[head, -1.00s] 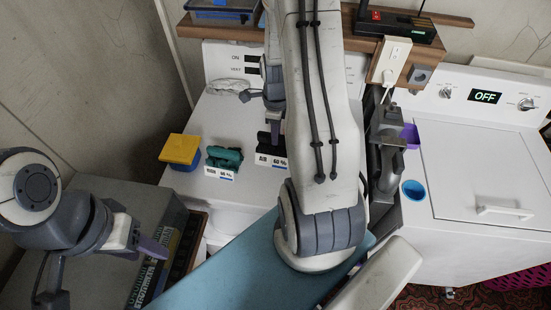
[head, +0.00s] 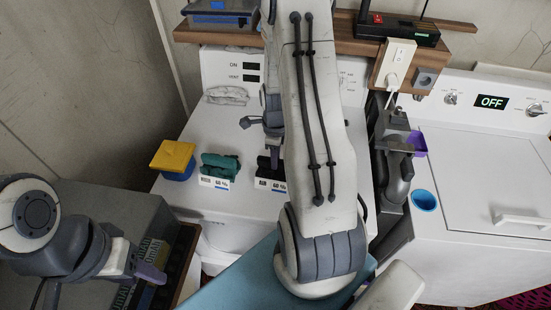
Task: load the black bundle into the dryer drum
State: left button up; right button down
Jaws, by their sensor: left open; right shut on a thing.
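The black bundle (head: 264,163) is on or just above the white top of the left machine, with a small white label (head: 270,184) in front of it. My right gripper (head: 271,148) points down and is shut on the bundle; my arm hides its right side. I cannot tell whether the bundle is clear of the top. My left gripper (head: 150,273) is open and empty at the lower left, apart from the bundle.
A teal bundle (head: 220,164) and a yellow-lidded blue box (head: 173,159) stand left of the black bundle. The right machine (head: 480,190) has a closed lid, an OFF display, a purple cup (head: 418,146) and a blue cup (head: 424,200). A wooden shelf (head: 345,43) runs behind.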

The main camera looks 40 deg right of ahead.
jog(key=shift+f, duration=0.2)
jog(key=c, duration=0.7)
grip_release()
jog(key=shift+r, duration=0.1)
